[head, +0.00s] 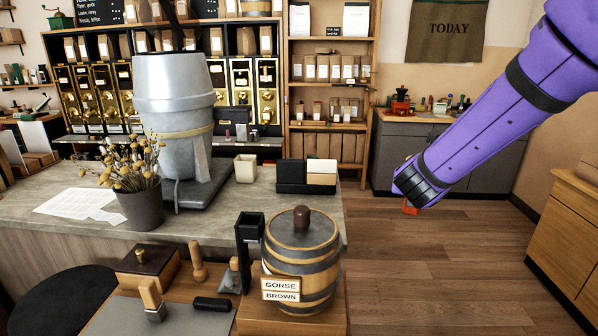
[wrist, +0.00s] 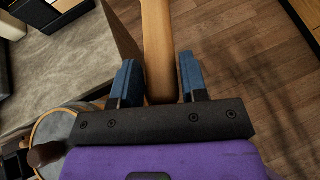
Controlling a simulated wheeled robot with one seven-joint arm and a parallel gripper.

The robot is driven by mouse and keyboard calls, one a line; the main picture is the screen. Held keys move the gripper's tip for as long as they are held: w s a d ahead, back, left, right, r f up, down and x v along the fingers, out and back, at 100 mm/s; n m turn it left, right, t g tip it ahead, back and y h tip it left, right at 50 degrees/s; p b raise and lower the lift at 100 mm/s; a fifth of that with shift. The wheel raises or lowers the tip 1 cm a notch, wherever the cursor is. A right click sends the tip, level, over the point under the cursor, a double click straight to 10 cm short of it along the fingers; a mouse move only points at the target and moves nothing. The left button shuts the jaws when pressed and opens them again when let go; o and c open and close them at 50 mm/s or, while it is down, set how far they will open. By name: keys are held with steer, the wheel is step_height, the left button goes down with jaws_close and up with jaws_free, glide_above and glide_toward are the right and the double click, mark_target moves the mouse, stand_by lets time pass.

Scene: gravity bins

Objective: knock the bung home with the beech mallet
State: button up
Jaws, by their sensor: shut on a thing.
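The barrel (head: 318,262) stands upright on the front bench with a "GORSE BROWN" label. The dark brown bung (head: 302,219) stands up from its lid. In the wrist view, the barrel (wrist: 52,128) and bung (wrist: 46,154) show at the lower left. My gripper (wrist: 160,64) is shut on a pale wooden handle, which looks like the beech mallet (wrist: 157,22). The mallet's head is out of the wrist view. In the head view my gripper (head: 412,192) is out over the floor, right of the barrel and apart from it; the mallet cannot be made out there.
A black upright holder (head: 248,240) stands close left of the barrel. Wooden-handled tools and a wooden box (head: 146,266) lie further left. The counter behind carries a plant pot (head: 141,207), a grey machine (head: 178,130) and a black box (head: 291,177). Floor to the right is clear.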

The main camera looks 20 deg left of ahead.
steer(key=s+a+r+n+y, duration=0.1)
steer(key=s+a+r, duration=0.3)
steer(key=s+a, duration=0.6)
steer(key=s+a+r+n+y, duration=0.2)
steer(key=s+a+r, duration=0.3)
steer(key=s+a, duration=0.6)
steer(key=shift+a+r+n+y, duration=0.15)
steer(key=shift+r+n+y, duration=0.15)
steer(key=shift+y, duration=0.1)
steer(key=shift+s, duration=0.1)
steer(key=shift+f, duration=5)
step_height(320, 180, up, 5)
steer(key=shift+r, duration=0.15)
